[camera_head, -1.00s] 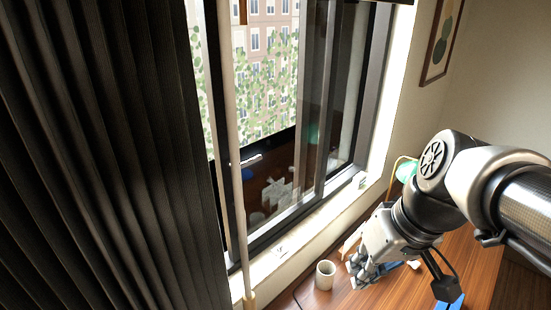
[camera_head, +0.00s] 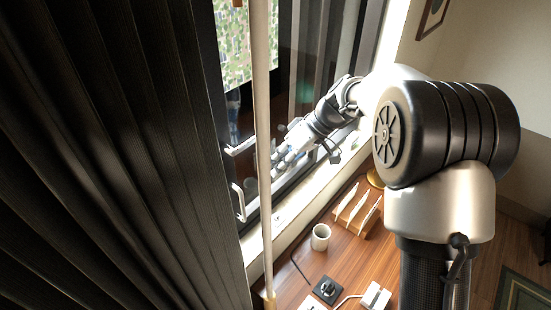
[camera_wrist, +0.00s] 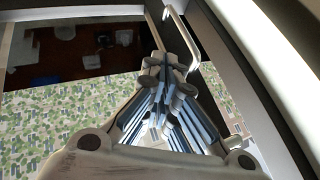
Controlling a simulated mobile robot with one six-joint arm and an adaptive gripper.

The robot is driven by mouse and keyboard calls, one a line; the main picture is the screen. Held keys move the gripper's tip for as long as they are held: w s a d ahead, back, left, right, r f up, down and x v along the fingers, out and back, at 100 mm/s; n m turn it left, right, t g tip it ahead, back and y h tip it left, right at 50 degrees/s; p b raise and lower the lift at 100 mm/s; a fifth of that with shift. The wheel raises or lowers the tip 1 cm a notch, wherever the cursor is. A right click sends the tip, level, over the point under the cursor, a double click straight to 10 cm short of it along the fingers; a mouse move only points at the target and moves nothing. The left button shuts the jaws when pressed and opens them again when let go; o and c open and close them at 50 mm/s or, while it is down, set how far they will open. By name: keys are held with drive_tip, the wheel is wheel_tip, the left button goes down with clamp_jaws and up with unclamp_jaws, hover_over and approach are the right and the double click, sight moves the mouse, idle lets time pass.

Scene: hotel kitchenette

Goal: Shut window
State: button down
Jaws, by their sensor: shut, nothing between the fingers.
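The window (camera_head: 300,85) is a dark-framed sliding one at the middle of the head view, with glass showing greenery outside and dark reflections. A pale bar handle (camera_head: 239,202) stands on its frame at the lower left, and a second light handle (camera_head: 241,148) shows just above. My gripper (camera_head: 279,158) is at the window, to the right of the handles, fingers together and empty. In the wrist view the closed fingertips (camera_wrist: 166,66) are close to a pale bar handle (camera_wrist: 184,38) on a dark frame. I cannot tell whether they touch it.
A dark curtain (camera_head: 100,150) fills the left, with a pale rod (camera_head: 264,150) upright in front of the window. Below the sill, the wooden desk (camera_head: 345,265) holds a white cup (camera_head: 320,237), a wooden rack (camera_head: 357,212) and a black socket or plug (camera_head: 327,290).

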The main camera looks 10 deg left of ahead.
drive_tip(key=s+a+f, duration=0.3)
drive_tip(key=a+f, duration=0.2)
drive_tip(key=a, duration=0.1)
drive_tip(key=shift+s+a, duration=0.2)
drive_tip(key=s+a+b, duration=0.6)
drive_tip(key=s, duration=0.2)
drive_tip(key=shift+s+b, duration=0.25)
drive_tip(key=shift+b, duration=0.15)
